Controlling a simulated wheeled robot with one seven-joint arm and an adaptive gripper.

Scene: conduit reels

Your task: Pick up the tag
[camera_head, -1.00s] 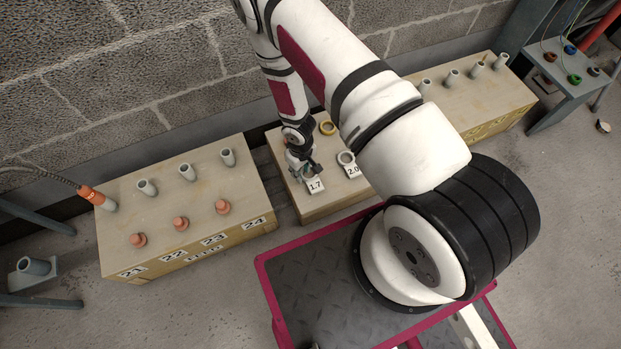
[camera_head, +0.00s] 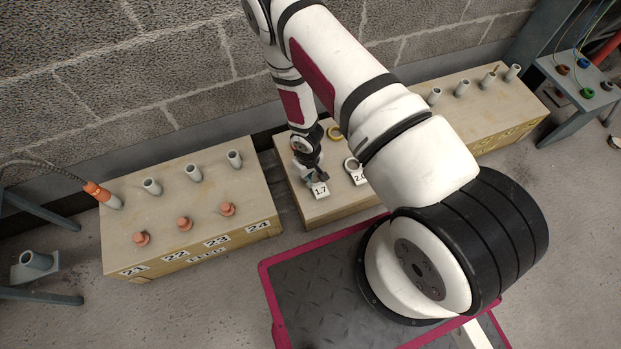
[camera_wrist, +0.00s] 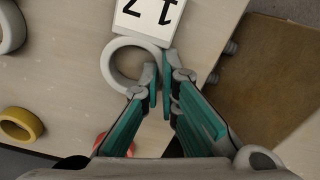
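The number plate marked 1.7 (camera_head: 320,190) lies at the front of the low middle block. It shows upside down at the top of the wrist view (camera_wrist: 148,18). A white ring (camera_wrist: 112,67) lies against the plate's edge in the wrist view; my gripper hides it in the head view. I cannot tell whether the tag is the ring, the plate or both. My gripper (camera_wrist: 160,72) points down, its teal fingers close together on either side of the ring's right wall, one inside and one outside. It appears shut on that wall. My gripper also shows over the block (camera_head: 318,178).
A second ring (camera_head: 351,164) with a 2.0 plate (camera_head: 358,177) stands to the right. A yellow ring (camera_head: 334,132) lies behind. The left block (camera_head: 200,205) carries grey tubes and orange plugs. Another tube block (camera_head: 500,115) stands at the right. A wall rises behind.

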